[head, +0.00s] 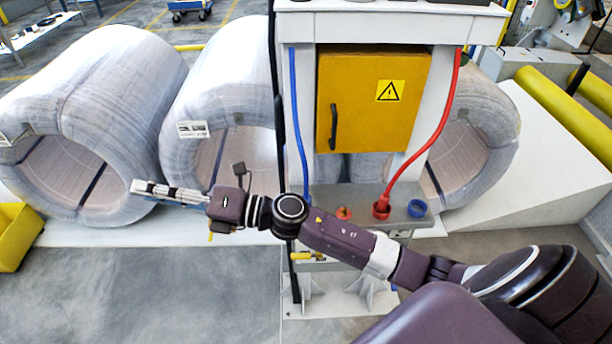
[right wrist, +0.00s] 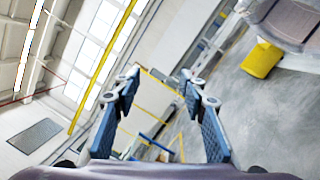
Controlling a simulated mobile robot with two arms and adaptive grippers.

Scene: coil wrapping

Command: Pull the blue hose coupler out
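A blue hose (head: 297,125) runs down the left side of the white machine post, and its lower end goes behind my right arm. Its coupler is hidden there, or nearly so. A blue ring-shaped socket (head: 417,208) sits on the right of the grey shelf, with no hose in it. My right gripper (head: 140,187) reaches left past the post, in front of the wrapped coils and well away from the blue hose. In the right wrist view its two fingers (right wrist: 160,78) stand apart with nothing between them. My left gripper is not in view.
A red hose (head: 437,135) ends in a red coupler (head: 381,209) on the grey shelf (head: 345,222). An orange cabinet (head: 365,100) is above. Large wrapped coils (head: 85,100) stand behind. A yellow object (head: 15,235) is at far left. The floor at lower left is clear.

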